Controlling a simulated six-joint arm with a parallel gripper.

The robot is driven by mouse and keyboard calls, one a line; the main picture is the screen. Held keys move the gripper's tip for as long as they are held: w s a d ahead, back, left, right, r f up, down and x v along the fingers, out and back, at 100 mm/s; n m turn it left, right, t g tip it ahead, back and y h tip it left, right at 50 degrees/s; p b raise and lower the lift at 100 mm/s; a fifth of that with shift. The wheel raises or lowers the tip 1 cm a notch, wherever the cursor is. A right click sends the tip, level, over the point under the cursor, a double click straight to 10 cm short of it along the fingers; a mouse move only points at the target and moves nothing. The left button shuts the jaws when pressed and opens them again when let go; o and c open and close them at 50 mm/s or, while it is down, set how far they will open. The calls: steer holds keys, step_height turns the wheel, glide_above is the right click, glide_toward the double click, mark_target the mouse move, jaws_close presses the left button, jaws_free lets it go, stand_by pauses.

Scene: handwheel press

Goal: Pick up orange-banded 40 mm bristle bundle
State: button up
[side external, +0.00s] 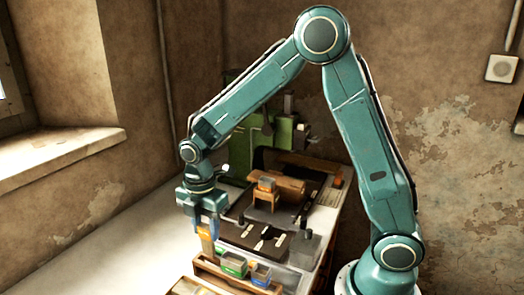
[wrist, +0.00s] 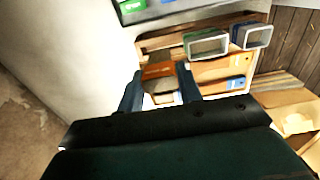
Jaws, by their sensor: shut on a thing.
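In the side external view my gripper (side external: 207,222) points down at the left end of a wooden rack. It is shut on the orange-banded bristle bundle (side external: 206,240), which hangs upright between the fingers. In the wrist view my gripper's two dark blue fingers (wrist: 160,88) stand on either side of the bundle, and its orange band (wrist: 157,71) shows between them. I cannot tell whether the bundle's lower end is clear of the rack.
The wooden rack (side external: 210,270) holds a green-banded piece (side external: 234,264) and a blue-banded piece (side external: 261,273) to the right of my gripper. Behind it are a dark plate with small knobs (side external: 265,236) and a green machine (side external: 283,132). The pale bench (side external: 120,240) is clear on the left.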

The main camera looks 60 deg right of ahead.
mark_target(207, 234)
step_height(207, 234, up, 12)
steer(key=shift+f, duration=0.2)
stand_by(0.7)
steer(key=d+f, duration=0.2)
steer(key=d, duration=1.3)
steer(key=s+d+f, duration=0.1)
steer(key=d+f, duration=0.1)
steer(key=d, duration=1.3)
steer(key=shift+d, duration=0.3)
steer(key=shift+s, duration=0.1)
steer(key=shift+f, duration=2.05)
steer(key=shift+f, duration=1.95)
